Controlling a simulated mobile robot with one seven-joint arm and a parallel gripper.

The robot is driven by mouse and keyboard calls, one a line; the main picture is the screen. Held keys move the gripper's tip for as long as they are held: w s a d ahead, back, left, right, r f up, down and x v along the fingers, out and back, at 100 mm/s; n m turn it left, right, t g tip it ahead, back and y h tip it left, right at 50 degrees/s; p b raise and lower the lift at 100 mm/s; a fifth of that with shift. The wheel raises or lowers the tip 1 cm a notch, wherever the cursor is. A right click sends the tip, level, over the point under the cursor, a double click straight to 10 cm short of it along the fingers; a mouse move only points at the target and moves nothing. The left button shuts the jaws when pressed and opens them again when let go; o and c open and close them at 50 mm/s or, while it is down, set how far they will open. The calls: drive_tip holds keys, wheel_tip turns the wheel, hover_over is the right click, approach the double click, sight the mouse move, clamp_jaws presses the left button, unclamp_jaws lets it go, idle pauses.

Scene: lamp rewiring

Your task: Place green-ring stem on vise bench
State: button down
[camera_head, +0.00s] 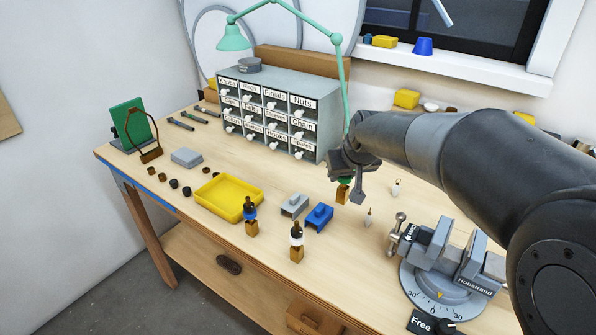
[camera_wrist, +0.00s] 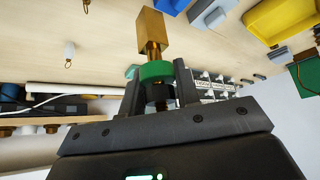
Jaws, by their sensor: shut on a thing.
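The green-ring stem has a square brass block (camera_head: 343,193) at its lower end. Its green ring (camera_wrist: 157,70) and a dark part sit between my fingers in the wrist view. My gripper (camera_head: 347,178) is shut on this stem, in front of the drawer cabinet's right end. I cannot tell whether the block is clear of the table. The grey vise (camera_head: 440,262) stands on a round dial base at the front right, to the right of my gripper. A blue-ring stem (camera_head: 250,215) and a white-ring stem (camera_head: 297,243) stand upright on the wooden bench (camera_head: 180,140).
A yellow tray (camera_head: 228,198), a grey block (camera_head: 294,205) and a blue block (camera_head: 319,217) lie left of my gripper. The labelled drawer cabinet (camera_head: 275,112) and green lamp (camera_head: 234,38) are behind.

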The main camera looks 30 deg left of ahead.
drive_tip(key=s+a+r+n+g+y, duration=0.1)
drive_tip(key=s+a+n, duration=0.1)
drive_tip(key=s+a, duration=0.4)
drive_tip(key=s+a+n+g, duration=0.15)
drive_tip(key=s+a, duration=0.25)
drive_tip(key=s, duration=0.5)
drive_tip(key=shift+n+t, duration=0.25)
drive_tip(key=shift+n, duration=0.1)
drive_tip(key=shift+s+a+f, duration=0.1)
drive_tip(key=shift+a+f, duration=0.05)
drive_tip(key=shift+f, duration=2.3)
drive_tip(key=shift+s+a+f, duration=0.1)
drive_tip(key=shift+a+f, duration=0.05)
drive_tip(key=shift+f, duration=2.25)
drive_tip(key=c, duration=1.1)
unclamp_jaws()
drive_tip(key=shift+f, duration=0.15)
drive_tip(key=v, duration=1.2)
drive_tip(key=shift+d, duration=0.15)
drive_tip(key=shift+w, duration=0.1)
